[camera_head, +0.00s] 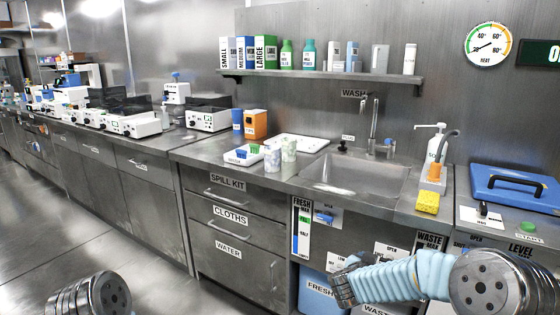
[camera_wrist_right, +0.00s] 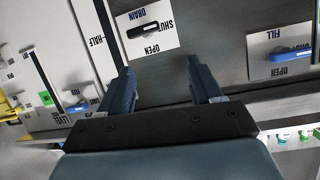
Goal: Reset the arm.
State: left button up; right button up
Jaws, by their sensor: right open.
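My right arm, in a light blue sleeve (camera_head: 400,278), reaches in from the lower right in the head view. Its gripper (camera_head: 342,285) is in front of the cabinet under the sink. In the right wrist view the two dark fingers of this gripper (camera_wrist_right: 163,88) stand apart with nothing between them. The fingers point towards a grey panel with a black drain handle (camera_wrist_right: 147,30) and a blue fill handle (camera_wrist_right: 290,53). Whether they touch the panel cannot be told. My left gripper is not in view.
The steel counter (camera_head: 205,150) with its sink (camera_head: 355,175) runs above my right gripper. Drawers (camera_head: 235,235) are at the left of the gripper. The floor (camera_head: 60,220) at left is clear.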

jog(key=s+a+f+n+g+y, duration=0.1)
jog(key=s+a+f+n+y, duration=0.2)
jog(key=f, duration=0.4)
jog(key=s+a+f+g+y, duration=0.1)
jog(key=s+a+f+y, duration=0.15)
jog(key=s+f, duration=0.4)
jog(key=s+a+f+n+g+y, duration=0.1)
jog(key=s+a+f+n+y, duration=0.2)
jog(key=f, duration=0.6)
jog(key=s+a+f+g+y, duration=0.1)
jog(key=s+a+f+g, duration=0.1)
jog(key=s, duration=0.5)
jog(key=s+a+f+g+y, duration=0.1)
jog(key=s+a+f+g, duration=0.1)
jog(key=s, duration=0.6)
jog(key=s+a+f+g+y, duration=0.2)
jog(key=s+f+g, duration=0.1)
jog(key=s, duration=0.4)
jog(key=shift+s+a+f+n+g, duration=0.3)
jog(key=shift+s+f, duration=0.05)
jog(key=shift+f, duration=0.4)
